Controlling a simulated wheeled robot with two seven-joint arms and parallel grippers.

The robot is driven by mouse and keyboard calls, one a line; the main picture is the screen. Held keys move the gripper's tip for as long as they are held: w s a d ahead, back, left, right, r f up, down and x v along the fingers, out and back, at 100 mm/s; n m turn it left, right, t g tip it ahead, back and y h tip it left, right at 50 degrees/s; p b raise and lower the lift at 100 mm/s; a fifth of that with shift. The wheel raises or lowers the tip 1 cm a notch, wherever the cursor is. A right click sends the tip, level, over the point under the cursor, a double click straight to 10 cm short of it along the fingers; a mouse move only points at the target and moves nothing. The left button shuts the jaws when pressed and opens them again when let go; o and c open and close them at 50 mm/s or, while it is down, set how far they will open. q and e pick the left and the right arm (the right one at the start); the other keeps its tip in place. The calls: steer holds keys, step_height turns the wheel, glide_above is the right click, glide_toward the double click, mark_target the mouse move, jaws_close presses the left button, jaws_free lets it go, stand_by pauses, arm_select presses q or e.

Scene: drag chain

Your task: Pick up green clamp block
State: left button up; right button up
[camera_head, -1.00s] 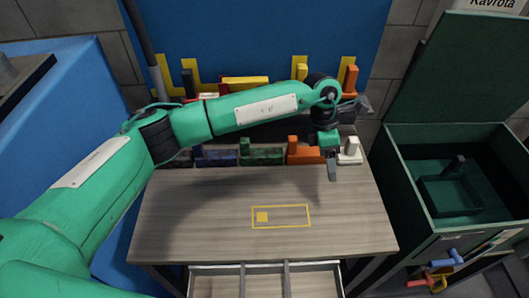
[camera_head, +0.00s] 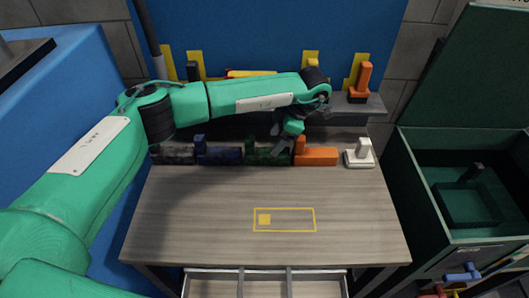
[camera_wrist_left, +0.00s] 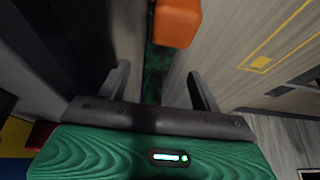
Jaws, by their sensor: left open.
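The dark green clamp block (camera_head: 262,155) stands in the row at the back of the table, between a blue block and an orange block. My left gripper (camera_head: 281,138) is above and close to it, partly covering it in the head view. In the left wrist view, the open fingers (camera_wrist_left: 162,88) are apart with a strip of the green block (camera_wrist_left: 155,68) showing between and beyond them. I cannot tell whether the fingers touch it. My right gripper is not in view.
The blue block (camera_head: 218,155) and a black block (camera_head: 172,154) stand left of it. The orange block (camera_head: 315,156) is right beside it, also close in the left wrist view (camera_wrist_left: 177,20). A white block (camera_head: 359,154) stands farther right. The tabletop (camera_head: 200,215) in front is clear around a yellow outline.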

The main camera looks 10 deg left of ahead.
mark_target(268, 151)
arm_select(q)
steer(key=shift+a+f, duration=0.25)
steer(key=shift+f, duration=0.45)
steer(key=p+x, duration=0.2)
steer(key=x, duration=0.3)
steer(key=shift+r, duration=0.1)
steer(key=shift+a+f, duration=0.1)
steer(key=shift+f, duration=0.15)
steer(key=c, duration=1.3)
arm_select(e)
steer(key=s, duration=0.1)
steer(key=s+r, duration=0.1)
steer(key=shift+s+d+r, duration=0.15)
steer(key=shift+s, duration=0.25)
